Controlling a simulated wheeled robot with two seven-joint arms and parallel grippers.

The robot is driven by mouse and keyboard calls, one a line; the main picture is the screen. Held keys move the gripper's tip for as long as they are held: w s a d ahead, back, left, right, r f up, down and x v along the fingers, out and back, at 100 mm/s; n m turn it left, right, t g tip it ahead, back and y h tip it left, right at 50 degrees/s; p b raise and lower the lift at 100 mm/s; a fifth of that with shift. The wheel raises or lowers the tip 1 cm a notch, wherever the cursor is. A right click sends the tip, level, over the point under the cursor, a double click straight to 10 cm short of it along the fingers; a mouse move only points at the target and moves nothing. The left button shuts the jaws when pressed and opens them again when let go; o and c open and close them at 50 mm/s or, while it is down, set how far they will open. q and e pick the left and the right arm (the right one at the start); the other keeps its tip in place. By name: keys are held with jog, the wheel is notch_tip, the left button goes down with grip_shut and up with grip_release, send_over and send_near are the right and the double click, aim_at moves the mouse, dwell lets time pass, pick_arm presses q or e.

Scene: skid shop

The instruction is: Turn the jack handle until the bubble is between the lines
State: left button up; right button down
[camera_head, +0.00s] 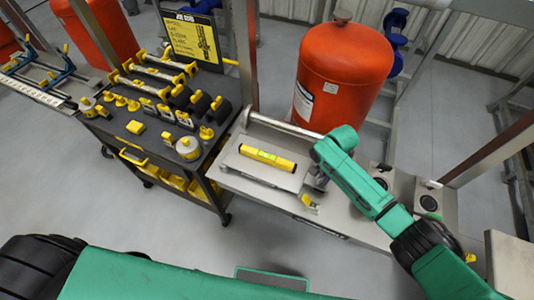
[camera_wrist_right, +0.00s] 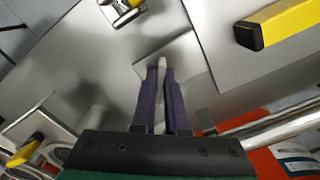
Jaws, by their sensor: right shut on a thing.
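The yellow level (camera_head: 267,158) lies on a grey metal plate on the bench in the head view. Its green vial shows in the middle, but the bubble and lines are too small to read. One end of the level shows at the upper right of the wrist view (camera_wrist_right: 275,25). My right gripper (camera_head: 318,180) is just right of the level, low over the plate's right side. In the wrist view its two dark fingers (camera_wrist_right: 163,78) are shut on a small light-grey piece, apparently the jack handle (camera_wrist_right: 161,62), mostly hidden between them. My left gripper is not in view.
A silver bar (camera_head: 283,125) runs behind the level, near an orange tank (camera_head: 343,75). A small yellow-marked metal piece (camera_head: 310,203) sits in front of the gripper. A dark cart (camera_head: 120,125) with yellow tools stands left.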

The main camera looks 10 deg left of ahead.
jog(key=c, duration=0.9)
grip_release()
jog(key=shift+c, duration=0.2)
notch_tip(320, 180, up, 3)
jog(key=p, duration=0.3)
jog(key=shift+r, duration=2.05)
